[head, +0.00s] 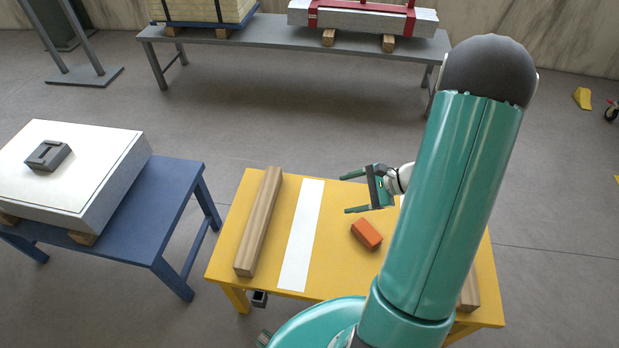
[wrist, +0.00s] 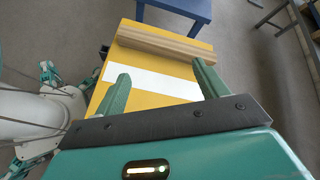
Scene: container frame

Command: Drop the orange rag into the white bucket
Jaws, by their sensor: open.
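An orange block-shaped item (head: 367,233), which I take for the orange rag, lies on the yellow table (head: 328,225). My gripper (head: 350,194) is open and empty above the table, a little beyond the orange item and pointing left in the head view. In the wrist view my gripper (wrist: 160,72) has its fingers apart, with the white strip between and beyond them. The orange item does not show in the wrist view. I see no white bucket in either view; my arm hides part of the table's right side.
A wooden beam (head: 259,222) lies along the table's left side, beside a white strip (head: 302,235). Another beam (head: 469,293) shows at the right, partly behind my arm. A blue table (head: 172,205) with a white slab (head: 75,170) stands left. A grey bench (head: 260,38) stands behind.

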